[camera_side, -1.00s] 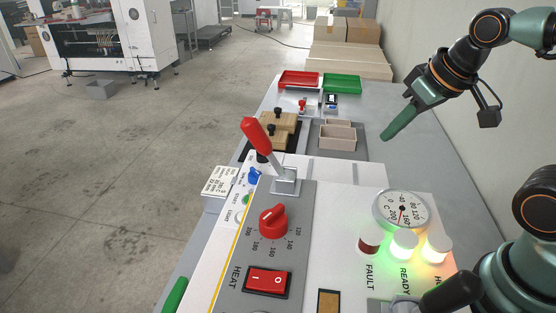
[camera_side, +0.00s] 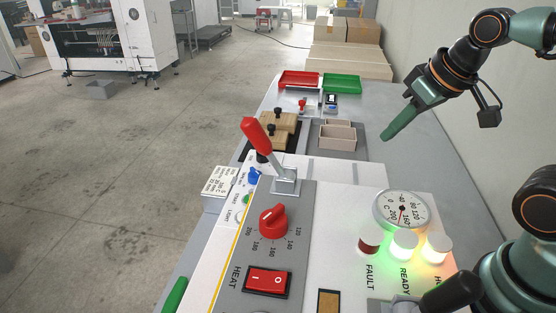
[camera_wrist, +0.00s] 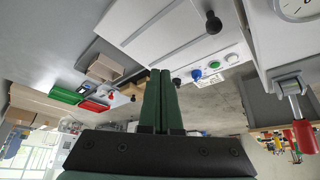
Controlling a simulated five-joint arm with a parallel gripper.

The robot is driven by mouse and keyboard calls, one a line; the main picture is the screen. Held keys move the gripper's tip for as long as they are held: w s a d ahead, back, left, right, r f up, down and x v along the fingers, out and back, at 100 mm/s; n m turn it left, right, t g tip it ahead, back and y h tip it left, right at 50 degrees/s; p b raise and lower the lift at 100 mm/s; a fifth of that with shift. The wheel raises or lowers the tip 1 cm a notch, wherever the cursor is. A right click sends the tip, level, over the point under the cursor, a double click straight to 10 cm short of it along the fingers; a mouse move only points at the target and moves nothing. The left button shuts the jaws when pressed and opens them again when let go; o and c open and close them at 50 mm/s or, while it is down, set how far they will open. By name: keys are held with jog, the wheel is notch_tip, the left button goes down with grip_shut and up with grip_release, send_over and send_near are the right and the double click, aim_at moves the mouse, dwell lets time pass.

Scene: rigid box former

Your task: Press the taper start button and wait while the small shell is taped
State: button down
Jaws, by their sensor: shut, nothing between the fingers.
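The green start button (camera_side: 247,199) is on the white front panel beside the word START. It also shows in the wrist view (camera_wrist: 232,58). My gripper (camera_side: 386,137) hangs to the right above the grey table, well apart from the button. Its green fingers are shut together with nothing between them, also in the wrist view (camera_wrist: 160,72). Two beige open box shells sit in a grey tray: a smaller one (camera_side: 338,123) at the back and a larger one (camera_side: 337,139) in front. I cannot tell whether either carries tape.
A red-handled lever (camera_side: 256,138) stands upright between the button and my gripper. Wooden blocks with black knobs (camera_side: 279,123), a red bin (camera_side: 299,79) and a green bin (camera_side: 342,82) lie farther back. The table's right side is clear.

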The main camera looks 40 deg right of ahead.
dwell(0.3)
jog(key=w+a+f+n+t+y, duration=0.1)
jog(key=w+a+f+n, duration=0.3)
jog(key=w+a+n, duration=0.3)
jog(key=w+a+f+n+t+y, duration=0.2)
jog(key=w+a+n, duration=0.5)
jog(key=w+a, duration=0.4)
jog(key=shift+a+f, duration=0.25)
jog(key=shift+f, duration=0.6)
jog(key=shift+f, duration=4.4)
jog(key=shift+f, duration=0.1)
jog(key=shift+f, duration=0.35)
